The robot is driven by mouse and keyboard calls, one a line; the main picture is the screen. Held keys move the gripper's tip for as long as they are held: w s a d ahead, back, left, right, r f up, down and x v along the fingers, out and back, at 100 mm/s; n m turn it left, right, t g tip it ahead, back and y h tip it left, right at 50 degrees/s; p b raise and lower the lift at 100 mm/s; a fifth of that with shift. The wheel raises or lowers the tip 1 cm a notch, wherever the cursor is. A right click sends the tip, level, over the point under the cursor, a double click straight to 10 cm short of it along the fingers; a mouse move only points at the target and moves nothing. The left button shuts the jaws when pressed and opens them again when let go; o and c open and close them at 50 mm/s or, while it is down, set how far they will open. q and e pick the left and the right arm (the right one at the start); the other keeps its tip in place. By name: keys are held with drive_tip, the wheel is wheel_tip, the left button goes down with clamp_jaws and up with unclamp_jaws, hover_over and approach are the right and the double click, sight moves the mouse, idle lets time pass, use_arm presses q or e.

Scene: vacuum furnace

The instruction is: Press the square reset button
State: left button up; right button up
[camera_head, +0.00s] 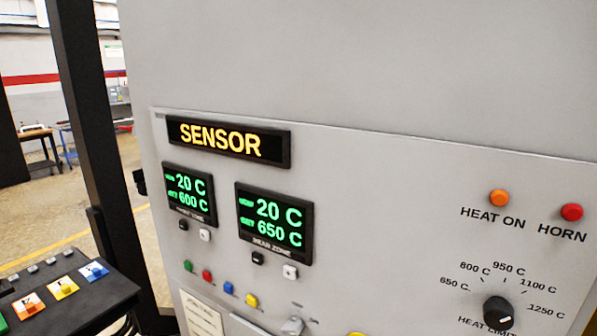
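No button in view has a label I can read as reset. The front panel (400,190) carries a row of small coloured buttons: green (188,266), red (207,275), blue (228,287) and yellow (251,300). Under the left display are a black button (183,225) and a white button (205,235). Under the right display are a black button (257,257) and a white square-looking button (290,271). A dark console at lower left has square-plated orange (28,305), yellow (64,287) and blue (94,271) buttons. Neither of my grippers is in view.
A SENSOR sign (229,141) sits above the left display (190,194) and right display (273,225). At right are an orange HEAT ON lamp (499,198), a red HORN lamp (571,212) and a black knob (498,312). A black post (95,130) stands left of the panel.

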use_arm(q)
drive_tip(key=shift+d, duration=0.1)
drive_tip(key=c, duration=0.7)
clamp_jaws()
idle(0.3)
